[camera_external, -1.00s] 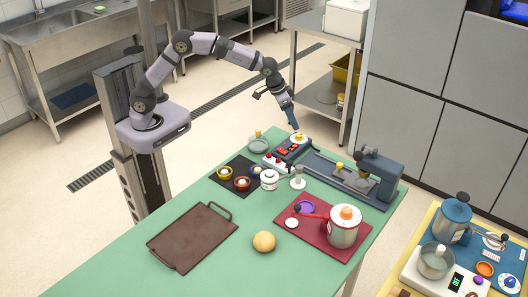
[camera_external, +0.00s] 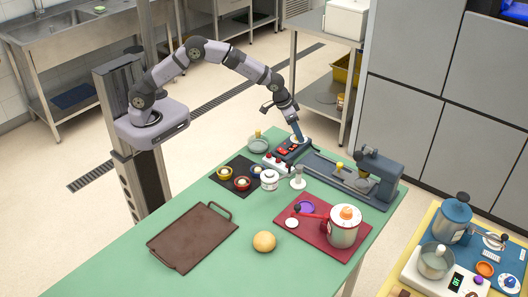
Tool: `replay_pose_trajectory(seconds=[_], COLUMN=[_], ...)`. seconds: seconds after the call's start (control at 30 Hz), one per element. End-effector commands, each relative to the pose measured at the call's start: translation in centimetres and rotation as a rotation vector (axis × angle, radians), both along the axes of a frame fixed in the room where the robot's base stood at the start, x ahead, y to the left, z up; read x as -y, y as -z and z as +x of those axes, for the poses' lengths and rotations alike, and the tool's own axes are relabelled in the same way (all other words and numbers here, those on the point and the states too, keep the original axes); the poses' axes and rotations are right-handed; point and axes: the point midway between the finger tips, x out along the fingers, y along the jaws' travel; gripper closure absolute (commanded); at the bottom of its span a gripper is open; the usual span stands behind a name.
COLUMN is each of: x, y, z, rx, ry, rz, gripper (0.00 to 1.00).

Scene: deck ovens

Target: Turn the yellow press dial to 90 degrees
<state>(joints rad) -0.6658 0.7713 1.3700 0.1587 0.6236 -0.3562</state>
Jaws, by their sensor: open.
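The press dial is a white disc (camera_external: 293,139) at the far end of a dark control box (camera_external: 287,152) with red switches, at the back of the green table. Its yellow knob is hidden now behind my gripper (camera_external: 299,138). My gripper points down at the dial, with its blue-grey fingers at or just above the knob. The jaws are open; whether they touch the knob cannot be told from this distance. The dial's angle cannot be read.
A grey machine (camera_external: 380,172) with a tray and yellow knob (camera_external: 339,165) stands right of the box. A glass dish (camera_external: 258,145) is to its left. A white jar (camera_external: 269,180) and red mat (camera_external: 320,252) with a pot (camera_external: 344,227) are nearer. The front left table is clear around a brown tray (camera_external: 190,238).

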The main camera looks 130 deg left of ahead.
Motion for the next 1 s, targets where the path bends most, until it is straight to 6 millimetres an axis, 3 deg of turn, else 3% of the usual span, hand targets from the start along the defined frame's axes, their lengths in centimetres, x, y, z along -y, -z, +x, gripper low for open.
replay_pose_trajectory(seconds=[0.13,0.3,0.33,0.67,1.0], x=[0.0,0.0,0.01,-0.02,-0.21], y=[0.0,-0.01,-0.01,-0.06,-0.06], z=[0.0,0.0,-0.01,-0.07,-0.23], rx=[0.0,0.0,0.0,-0.002,-0.002], ry=[0.0,0.0,0.0,0.032,0.221], rz=[0.0,0.0,0.0,-0.002,-0.003], gripper=[0.56,0.95,0.96,0.96,0.96])
